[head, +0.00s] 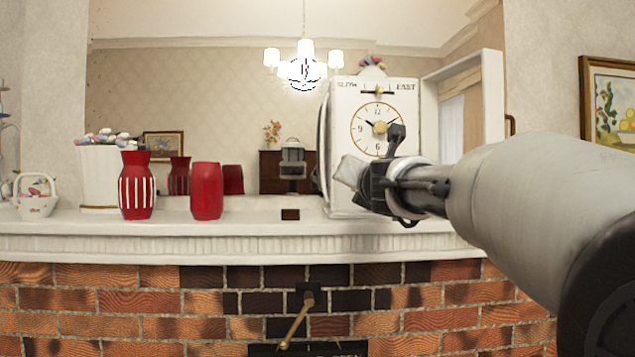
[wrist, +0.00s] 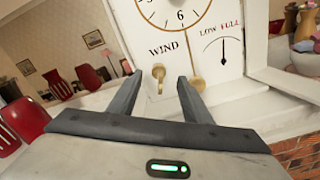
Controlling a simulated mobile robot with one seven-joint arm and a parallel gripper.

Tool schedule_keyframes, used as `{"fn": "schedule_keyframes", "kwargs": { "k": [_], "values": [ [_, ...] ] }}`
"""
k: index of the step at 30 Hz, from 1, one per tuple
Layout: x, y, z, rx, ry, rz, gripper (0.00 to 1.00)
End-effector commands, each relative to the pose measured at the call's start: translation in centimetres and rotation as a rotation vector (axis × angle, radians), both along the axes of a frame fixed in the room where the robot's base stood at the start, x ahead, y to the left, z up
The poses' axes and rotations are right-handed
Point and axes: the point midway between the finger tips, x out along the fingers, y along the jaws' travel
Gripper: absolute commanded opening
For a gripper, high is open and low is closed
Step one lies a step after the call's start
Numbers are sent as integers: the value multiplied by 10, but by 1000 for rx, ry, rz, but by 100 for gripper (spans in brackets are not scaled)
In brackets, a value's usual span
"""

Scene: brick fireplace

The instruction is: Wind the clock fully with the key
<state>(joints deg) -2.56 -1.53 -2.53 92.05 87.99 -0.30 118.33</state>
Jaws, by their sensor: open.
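The white clock (head: 350,112) stands upright on the mantel. In the wrist view its front (wrist: 206,22) fills the upper middle. A small brass key (wrist: 160,82) shows on the front below the word WIND. Another brass piece (wrist: 197,83) shows partly behind my right finger. The LOW/FULL gauge (wrist: 223,50) has its needle pointing about straight up, between the two words. My gripper (wrist: 171,76) is open in front of the clock's lower front. The key appears between the fingers, close to the left one; whether it touches is unclear. In the head view my gripper (head: 358,180) hides this area.
Two red vases (head: 137,190) (head: 206,191), a white flower pot (head: 101,178) and a small basket (head: 35,200) stand left on the mantel (head: 130,224). A small dark block (head: 290,214) lies left of the clock. A brass lever (head: 297,320) sits on the brick front below.

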Motion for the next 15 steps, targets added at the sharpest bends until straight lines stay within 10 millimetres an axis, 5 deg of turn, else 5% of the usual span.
{"fn": "schedule_keyframes", "kwargs": {
  "k": [15],
  "values": [
    [-24,0,0,1,-1,0,45]
  ]
}}
